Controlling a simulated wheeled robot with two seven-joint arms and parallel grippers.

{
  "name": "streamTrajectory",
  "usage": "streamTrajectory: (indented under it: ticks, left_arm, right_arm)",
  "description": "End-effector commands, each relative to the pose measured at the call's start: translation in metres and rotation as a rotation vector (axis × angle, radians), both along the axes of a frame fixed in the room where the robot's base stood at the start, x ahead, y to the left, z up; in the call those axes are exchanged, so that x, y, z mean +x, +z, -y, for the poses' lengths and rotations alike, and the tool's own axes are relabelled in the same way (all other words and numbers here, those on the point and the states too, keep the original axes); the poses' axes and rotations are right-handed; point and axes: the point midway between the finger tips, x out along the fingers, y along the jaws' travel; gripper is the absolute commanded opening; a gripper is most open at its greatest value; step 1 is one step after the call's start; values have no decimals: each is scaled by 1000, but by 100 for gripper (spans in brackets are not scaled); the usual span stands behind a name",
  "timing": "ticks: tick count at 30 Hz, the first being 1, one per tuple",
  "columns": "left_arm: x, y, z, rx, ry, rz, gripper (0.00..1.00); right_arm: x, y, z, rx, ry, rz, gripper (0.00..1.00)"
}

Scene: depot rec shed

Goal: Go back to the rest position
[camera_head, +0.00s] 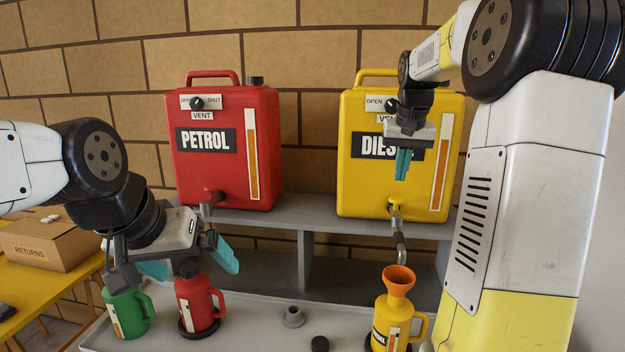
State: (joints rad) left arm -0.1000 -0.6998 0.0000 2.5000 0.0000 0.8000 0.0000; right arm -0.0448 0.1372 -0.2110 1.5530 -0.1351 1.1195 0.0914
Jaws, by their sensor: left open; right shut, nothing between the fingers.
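My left gripper (192,264) is open, its teal fingers spread wide, above and partly in front of the red jug (201,306) and near the green jug (130,312). I cannot tell whether it touches either jug. My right gripper (402,164) is shut and empty, fingers pointing down, in front of the yellow DIESEL can (358,190). It hides part of that can's label and vent plate. The red PETROL can (222,185) stands to the left on the same shelf.
The grey shelf (310,213) carries both cans. Below it, a yellow jug (388,318) with an orange funnel (398,281) stands under the diesel spout. A grey fitting (292,317) and a black cap (320,344) lie on the grey bench (255,330). A RETURNS box (45,245) is left.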

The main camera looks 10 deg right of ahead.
Motion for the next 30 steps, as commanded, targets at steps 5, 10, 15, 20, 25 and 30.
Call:
streamTrajectory:
  ticks: [5,10,15,20,25,30]
  left_arm:
    - [0,0,0,0,0,0,100]
    - [0,0,0,0,0,0,100]
    - [0,0,0,0,0,0,100]
    - [0,0,0,0,0,0,100]
    - [0,0,0,0,0,0,100]
    - [0,0,0,0,0,0,100]
  right_arm:
    - [-62,11,-39,58,76,67,0]
    - [-134,4,-83,100,167,139,0]
    - [-202,-19,-118,119,245,203,0]
    - [-244,-43,-138,121,290,241,0]
    - [-261,-56,-145,118,310,258,0]
    - [-262,-57,-146,119,311,258,0]
